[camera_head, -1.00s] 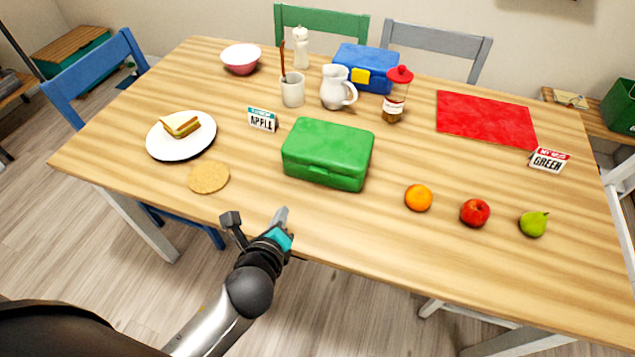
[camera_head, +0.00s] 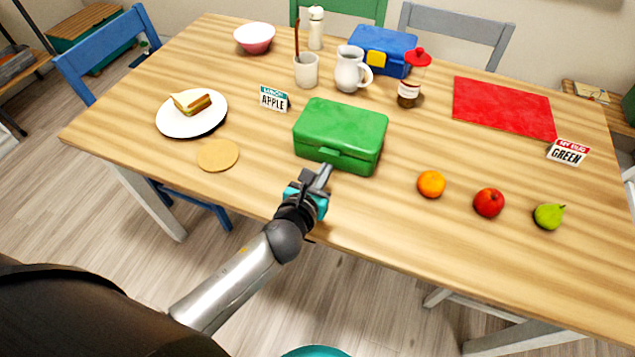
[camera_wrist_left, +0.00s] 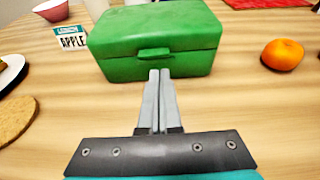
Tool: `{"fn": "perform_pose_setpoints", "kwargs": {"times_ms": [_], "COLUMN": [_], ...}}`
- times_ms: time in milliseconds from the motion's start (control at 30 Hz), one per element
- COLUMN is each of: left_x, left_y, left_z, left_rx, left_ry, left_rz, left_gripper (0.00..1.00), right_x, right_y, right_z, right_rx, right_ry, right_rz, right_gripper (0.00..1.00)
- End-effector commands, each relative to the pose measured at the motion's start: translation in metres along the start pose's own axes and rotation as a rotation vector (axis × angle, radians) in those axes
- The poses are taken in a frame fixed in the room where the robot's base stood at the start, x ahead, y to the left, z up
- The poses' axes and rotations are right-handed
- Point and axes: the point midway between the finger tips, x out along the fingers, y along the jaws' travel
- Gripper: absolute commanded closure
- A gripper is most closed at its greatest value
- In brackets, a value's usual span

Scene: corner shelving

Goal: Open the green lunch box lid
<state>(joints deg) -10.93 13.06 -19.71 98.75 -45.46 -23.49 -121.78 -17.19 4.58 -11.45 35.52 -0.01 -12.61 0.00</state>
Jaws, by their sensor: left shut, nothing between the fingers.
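The green lunch box (camera_head: 341,131) stands on the wooden table near its front edge, with its lid down. In the left wrist view the lunch box (camera_wrist_left: 153,38) faces me, and its front latch tab (camera_wrist_left: 154,54) shows at the lid seam. My left gripper (camera_head: 324,171) is shut and empty, just in front of the box. In the left wrist view its fingertips (camera_wrist_left: 159,72) lie together just below the latch tab; I cannot tell whether they touch the box. My right gripper is not in view.
A cork coaster (camera_head: 218,155) and a plate with a sandwich (camera_head: 192,122) are left. An APPLE sign (camera_head: 273,98) stands behind the box's left side.

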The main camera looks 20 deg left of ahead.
Motion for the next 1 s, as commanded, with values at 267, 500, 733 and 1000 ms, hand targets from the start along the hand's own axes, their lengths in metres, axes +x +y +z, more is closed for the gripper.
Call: {"fn": "perform_pose_setpoints", "kwargs": {"times_ms": [267,500,733,1000], "left_x": [0.028,0.031,0.030,0.028], "left_y": [0.000,0.000,0.000,0.001], "left_z": [0.000,0.000,0.001,0.007], "left_rx": [-0.001,-0.001,-0.001,0.000], "left_ry": [-0.001,0.000,0.000,0.022], "left_rz": [0.000,0.000,0.000,0.001], "left_gripper": [1.00,1.00,1.00,1.00], "right_x": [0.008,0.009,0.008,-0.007], "right_y": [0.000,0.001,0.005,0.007], "right_z": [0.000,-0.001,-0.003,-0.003], "right_rx": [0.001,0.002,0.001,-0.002], "right_ry": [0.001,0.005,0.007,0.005], "right_rz": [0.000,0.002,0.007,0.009], "right_gripper": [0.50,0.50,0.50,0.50]}}
